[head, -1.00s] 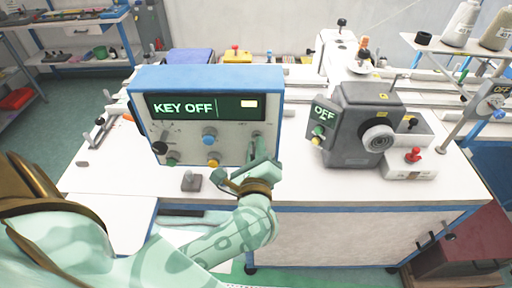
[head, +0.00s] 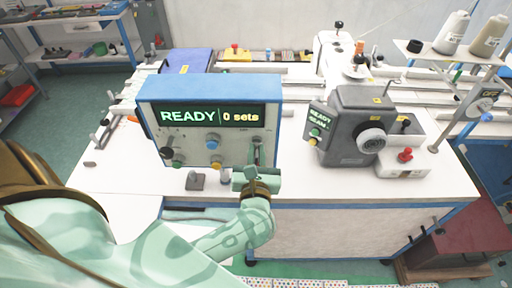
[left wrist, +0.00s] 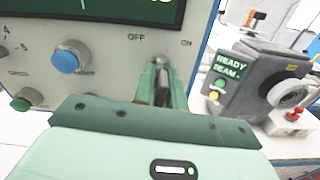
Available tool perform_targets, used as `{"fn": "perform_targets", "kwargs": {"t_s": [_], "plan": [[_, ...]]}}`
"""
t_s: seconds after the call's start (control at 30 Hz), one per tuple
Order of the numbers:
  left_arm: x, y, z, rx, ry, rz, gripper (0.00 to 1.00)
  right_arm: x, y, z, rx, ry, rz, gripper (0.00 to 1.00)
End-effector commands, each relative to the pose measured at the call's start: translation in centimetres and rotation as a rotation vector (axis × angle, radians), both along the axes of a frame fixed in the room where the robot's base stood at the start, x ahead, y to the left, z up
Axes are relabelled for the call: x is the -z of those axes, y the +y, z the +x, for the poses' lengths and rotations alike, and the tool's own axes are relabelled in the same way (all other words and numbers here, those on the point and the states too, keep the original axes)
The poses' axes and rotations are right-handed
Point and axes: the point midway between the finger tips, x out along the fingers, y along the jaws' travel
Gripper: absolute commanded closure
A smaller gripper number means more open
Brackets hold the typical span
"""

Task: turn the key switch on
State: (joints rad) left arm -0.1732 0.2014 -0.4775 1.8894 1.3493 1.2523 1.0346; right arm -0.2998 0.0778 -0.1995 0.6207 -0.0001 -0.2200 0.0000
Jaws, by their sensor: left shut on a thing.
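The control box (head: 208,88) is white with a blue top and stands on the white table. Its display (head: 215,115) reads "READY" and "0 sets". My left gripper (head: 256,158) is at the lower right of the box's front panel. In the left wrist view, its green fingers (left wrist: 160,85) are shut at the key switch, below the "OFF" and "ON" marks. The fingers hide most of the key itself. My right gripper is not in view.
A grey machine head (head: 350,130) stands to the right, its small screen reading "READY SEAM". A white box with a red knob (head: 405,156) is beside it. Knobs and buttons such as the blue knob (left wrist: 68,58) lie left of my gripper.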

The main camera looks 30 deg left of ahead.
Motion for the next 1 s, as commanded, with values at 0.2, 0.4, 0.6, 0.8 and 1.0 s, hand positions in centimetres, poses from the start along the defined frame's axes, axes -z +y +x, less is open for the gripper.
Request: {"fn": "perform_targets", "kwargs": {"t_s": [0.2,0.4,0.6,0.8,1.0], "plan": [[-0.2,0.0,0.0,0.0,0.111,0.172,1.0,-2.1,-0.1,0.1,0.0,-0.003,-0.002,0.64],[-0.2,0.0,-0.1,0.0,0.203,0.322,1.0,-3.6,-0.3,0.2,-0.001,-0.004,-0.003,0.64],[-0.1,0.0,-0.1,0.0,0.278,0.444,1.0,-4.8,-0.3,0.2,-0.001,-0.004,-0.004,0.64],[0.0,0.0,0.0,0.0,0.328,0.527,1.0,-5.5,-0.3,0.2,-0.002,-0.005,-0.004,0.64],[0.1,0.0,0.0,0.001,0.353,0.57,1.0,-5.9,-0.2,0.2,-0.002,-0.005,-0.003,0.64]]}}
